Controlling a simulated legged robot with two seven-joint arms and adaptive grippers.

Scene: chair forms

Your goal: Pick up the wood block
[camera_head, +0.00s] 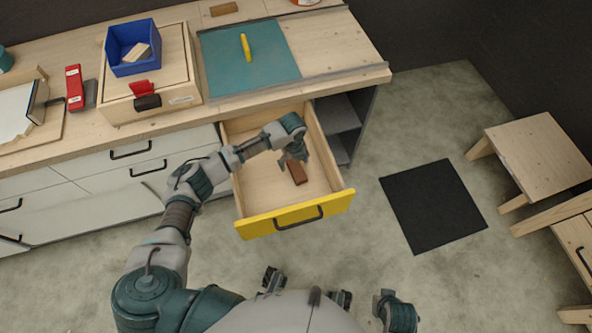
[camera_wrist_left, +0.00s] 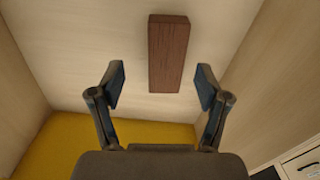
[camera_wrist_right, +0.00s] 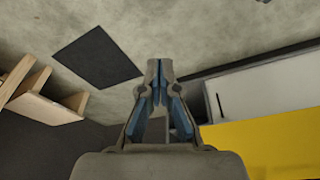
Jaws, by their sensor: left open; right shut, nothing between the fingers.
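A brown wood block (camera_head: 297,173) lies on the floor of the open drawer with the yellow front (camera_head: 295,217). My left gripper (camera_head: 294,157) is inside the drawer above the block, open and empty. In the left wrist view the block (camera_wrist_left: 168,54) lies ahead of and between the two spread fingers (camera_wrist_left: 160,85), not touching them. My right gripper (camera_wrist_right: 159,85) is shut and empty, away from the drawer. In the right wrist view it hangs over the floor, with the yellow drawer front (camera_wrist_right: 260,145) at the right.
The drawer walls stand close around my left gripper. On the worktop (camera_head: 345,40) are a teal mat (camera_head: 225,60) with a yellow object, a blue bin (camera_head: 130,68) on a wooden box, and a red item (camera_head: 74,85). A black mat (camera_head: 432,205) lies on the floor.

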